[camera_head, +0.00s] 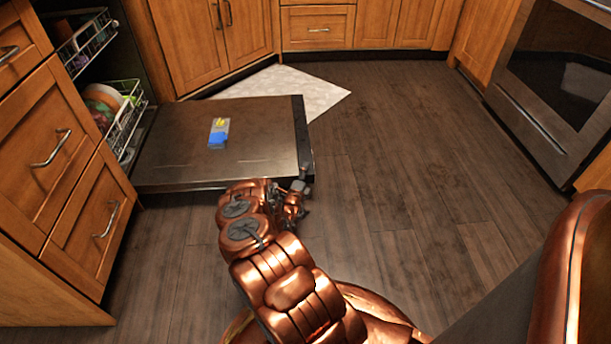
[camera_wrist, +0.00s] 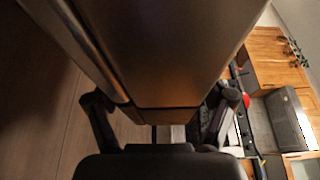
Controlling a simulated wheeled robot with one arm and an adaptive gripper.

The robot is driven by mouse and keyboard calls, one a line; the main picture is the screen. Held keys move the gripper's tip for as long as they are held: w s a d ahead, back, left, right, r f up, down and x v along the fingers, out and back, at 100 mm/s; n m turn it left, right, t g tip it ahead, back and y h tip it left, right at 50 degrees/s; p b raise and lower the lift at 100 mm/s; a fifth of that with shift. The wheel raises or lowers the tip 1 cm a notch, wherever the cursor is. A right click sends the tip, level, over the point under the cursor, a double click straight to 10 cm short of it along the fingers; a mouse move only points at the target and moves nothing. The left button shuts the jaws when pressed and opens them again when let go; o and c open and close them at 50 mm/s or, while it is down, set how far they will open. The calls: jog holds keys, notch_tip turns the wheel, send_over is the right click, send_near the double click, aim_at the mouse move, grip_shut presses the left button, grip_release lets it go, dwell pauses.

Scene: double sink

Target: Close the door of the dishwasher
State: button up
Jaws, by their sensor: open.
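The dishwasher door (camera_head: 262,135) is folded down and lies about level above the floor, inner side up. A small grey, blue and yellow packet (camera_head: 218,133) is on it. My gripper (camera_head: 300,186) is at the door's near right corner, partly hidden by my arm. In the wrist view, my gripper (camera_wrist: 163,98) is open, with a finger on each side of a dark panel (camera_wrist: 180,45) that looks like the door's edge. I cannot tell whether the fingers touch it.
The lower rack (camera_head: 125,125) with dishes and the upper rack (camera_head: 90,42) stick out a little from the dishwasher opening. Wooden drawers (camera_head: 85,210) stand at the near left. An oven (camera_head: 555,90) is at the right. The wooden floor (camera_head: 400,150) between is clear.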

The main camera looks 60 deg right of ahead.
jog(key=shift+d, duration=0.15)
grip_shut()
jog(key=shift+r, duration=0.15)
dwell(0.6)
